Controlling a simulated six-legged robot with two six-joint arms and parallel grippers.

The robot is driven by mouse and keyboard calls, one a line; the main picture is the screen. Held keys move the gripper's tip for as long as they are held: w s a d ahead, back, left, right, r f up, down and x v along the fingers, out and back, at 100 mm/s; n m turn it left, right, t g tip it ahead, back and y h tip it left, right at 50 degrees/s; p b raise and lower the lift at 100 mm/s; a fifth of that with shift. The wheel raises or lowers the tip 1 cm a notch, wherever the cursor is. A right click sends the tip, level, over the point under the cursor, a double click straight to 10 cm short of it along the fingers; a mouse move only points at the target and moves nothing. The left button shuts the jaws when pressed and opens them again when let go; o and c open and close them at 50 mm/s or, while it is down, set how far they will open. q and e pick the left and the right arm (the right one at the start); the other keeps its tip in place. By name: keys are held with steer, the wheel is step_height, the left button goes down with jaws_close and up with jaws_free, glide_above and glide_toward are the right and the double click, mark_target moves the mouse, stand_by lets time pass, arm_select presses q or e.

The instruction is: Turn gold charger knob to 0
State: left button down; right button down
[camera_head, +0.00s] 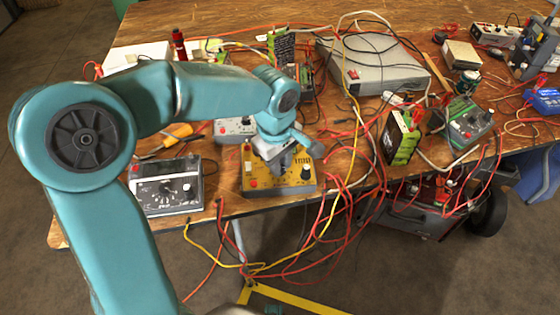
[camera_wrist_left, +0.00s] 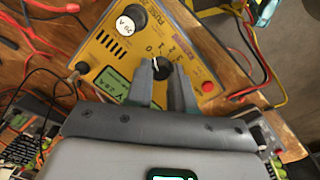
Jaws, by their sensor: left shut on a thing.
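The gold charger (camera_head: 248,185) sits near the front edge of the wooden table, and its yellow face fills the upper middle of the left wrist view (camera_wrist_left: 112,47). Its dark dial knob (camera_wrist_left: 160,70) has a white pointer line and sits beside printed numbers starting at 0. The line points upward near the 0 and 1 marks; I cannot tell exactly which. My left gripper (camera_head: 285,160) reaches down over the charger. In the left wrist view its two grey fingers (camera_wrist_left: 163,75) are shut on the knob, hiding part of it. My right gripper is not in view.
A black-faced meter (camera_head: 145,203) stands left of the charger, and a grey box (camera_head: 375,70) lies behind. A green and black battery pack (camera_head: 402,140) stands to the right. Loose red wires (camera_head: 335,200) hang over the table's front edge close to the charger.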

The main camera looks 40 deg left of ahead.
mark_target(275, 179)
arm_select(q)
steer(key=c, duration=1)
jaws_free()
steer(key=shift+a, duration=0.1)
steer(key=r+p, duration=0.1)
steer(key=r, duration=0.4)
steer(key=s+r+p, duration=0.1)
steer(key=r, duration=0.4)
steer(key=s+r+p, duration=0.1)
steer(key=r+p, duration=0.1)
steer(key=r, duration=0.4)
steer(key=shift+r, duration=0.1)
